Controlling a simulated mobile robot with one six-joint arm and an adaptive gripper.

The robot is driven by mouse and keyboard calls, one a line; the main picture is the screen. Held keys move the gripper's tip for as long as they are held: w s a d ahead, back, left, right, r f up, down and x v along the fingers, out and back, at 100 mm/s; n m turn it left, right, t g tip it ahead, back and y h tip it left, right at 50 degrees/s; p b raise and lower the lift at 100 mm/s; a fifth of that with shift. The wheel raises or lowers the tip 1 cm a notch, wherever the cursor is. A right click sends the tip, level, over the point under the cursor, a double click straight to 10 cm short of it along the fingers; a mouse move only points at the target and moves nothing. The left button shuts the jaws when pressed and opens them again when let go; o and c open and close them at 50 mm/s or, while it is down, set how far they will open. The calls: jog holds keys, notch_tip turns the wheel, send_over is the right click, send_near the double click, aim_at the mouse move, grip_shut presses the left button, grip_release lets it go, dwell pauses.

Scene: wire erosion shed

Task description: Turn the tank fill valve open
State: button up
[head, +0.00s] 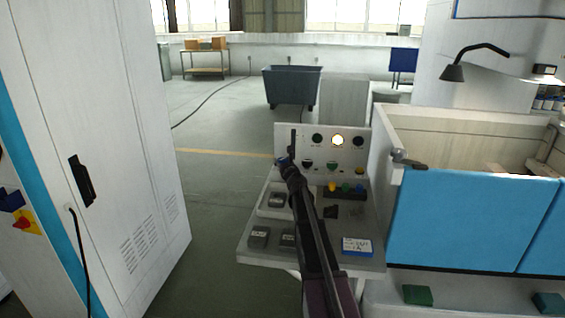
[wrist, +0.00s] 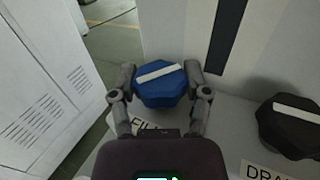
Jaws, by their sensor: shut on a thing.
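The fill valve is a blue faceted knob (wrist: 162,91) with a white bar across its top, in the middle of the wrist view. The bar runs slightly tilted, its right end higher. A partly covered label reading "FILL" (wrist: 148,124) lies in front of it. My gripper (wrist: 159,77) has one finger on each side of the knob and is shut on it. In the head view my gripper (head: 285,162) is at the left of the console's upright panel; the knob is mostly hidden there.
A black knob (wrist: 291,126) labelled "DRAIN", partly cut off, is to the right. The console (head: 255,250) carries lamps, buttons and small boxes. A white cabinet (head: 115,130) stands left, a blue-fronted tank (head: 460,225) right. Floor (head: 215,200) between cabinet and console is clear.

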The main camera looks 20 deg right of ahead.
jog(key=shift+w, duration=0.15)
jog(key=o, duration=1.2)
jog(key=shift+c, duration=0.2)
jog(key=shift+s+a, duration=0.3)
jog(key=shift+s, duration=1.7)
jog(key=shift+s+a, duration=0.25)
jog(key=shift+s, duration=1.75)
jog(key=shift+s+a, duration=0.3)
jog(key=shift+s, duration=1.7)
